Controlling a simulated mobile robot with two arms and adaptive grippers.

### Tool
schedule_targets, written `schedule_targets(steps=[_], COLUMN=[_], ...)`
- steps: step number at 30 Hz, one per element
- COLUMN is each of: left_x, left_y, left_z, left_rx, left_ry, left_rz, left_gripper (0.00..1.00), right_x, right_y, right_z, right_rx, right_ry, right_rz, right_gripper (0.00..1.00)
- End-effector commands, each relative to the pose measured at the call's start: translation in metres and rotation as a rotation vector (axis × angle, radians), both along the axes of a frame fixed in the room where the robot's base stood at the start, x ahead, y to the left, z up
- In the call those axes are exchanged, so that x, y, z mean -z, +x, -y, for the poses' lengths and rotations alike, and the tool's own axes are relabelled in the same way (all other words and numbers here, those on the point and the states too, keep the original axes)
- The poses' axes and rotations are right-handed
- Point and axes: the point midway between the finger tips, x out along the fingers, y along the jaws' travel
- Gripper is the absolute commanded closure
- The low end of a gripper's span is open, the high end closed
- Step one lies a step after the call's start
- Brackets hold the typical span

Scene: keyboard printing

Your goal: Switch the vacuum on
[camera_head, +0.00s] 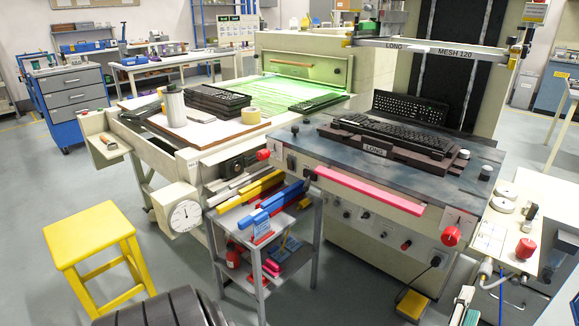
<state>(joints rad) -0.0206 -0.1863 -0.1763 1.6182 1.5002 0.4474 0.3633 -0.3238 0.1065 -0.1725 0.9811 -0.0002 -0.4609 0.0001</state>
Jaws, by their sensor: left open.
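No vacuum label is legible in this view. A white round dial gauge (186,216) is on the front corner of the left machine. Beside it a black switch panel (238,165) and a red knob (263,154) face me. The right machine has a red knob (451,236) on a scale, a red button (406,245) and several black knobs. A yellow foot pedal (412,306) lies on the floor below. A dark ribbed shape at the lower left edge may be part of my left arm; its fingertips cannot be made out. No gripper is seen touching a control.
A yellow stool (91,240) and a grey cart (310,222) with blue and yellow bars stand in front of the left machine. Black keyboards (400,135) lie on the right machine. A side table (540,215) with a red emergency-type button (525,248) is at right.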

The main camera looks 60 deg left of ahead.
Motion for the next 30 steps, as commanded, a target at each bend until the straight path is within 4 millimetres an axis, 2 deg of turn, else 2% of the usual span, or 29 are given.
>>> schedule_targets(steps=[1,3,6,7,8,14,23,26,30], left_x=[-0.002,-0.002,-0.002,-0.002,-0.003,-0.005,-0.003,-0.001,-0.001], left_y=[0.000,0.000,0.002,0.003,0.004,0.030,0.083,0.090,0.100], left_z=[0.008,0.008,0.008,0.008,0.007,0.000,-0.017,-0.019,-0.022], left_rx=[0.000,0.000,0.000,0.000,0.000,-0.001,-0.001,-0.001,-0.001], left_ry=[-0.026,-0.026,-0.026,-0.025,-0.025,-0.024,-0.020,-0.022,-0.020], left_rz=[0.001,0.001,0.001,0.003,0.003,0.007,0.004,0.003,0.003], left_gripper=[0.60,0.60,0.86,0.93,1.00,1.00,1.00,1.00,1.00], right_x=[0.002,0.002,0.004,0.004,0.005,0.005,0.006,0.004,-0.005], right_y=[-0.006,-0.006,-0.014,-0.018,-0.021,-0.021,-0.023,-0.027,-0.013], right_z=[-0.003,-0.003,-0.011,-0.014,-0.017,-0.016,-0.016,-0.025,-0.028], right_rx=[-0.001,-0.001,-0.006,-0.007,-0.008,-0.007,-0.007,-0.004,-0.002], right_ry=[0.003,0.003,0.012,0.015,0.017,0.017,0.015,0.024,0.028], right_rz=[-0.011,-0.011,-0.026,-0.032,-0.037,-0.036,-0.040,-0.059,-0.049], right_gripper=[0.60,0.60,0.90,0.97,1.00,1.00,1.00,1.00,1.00])
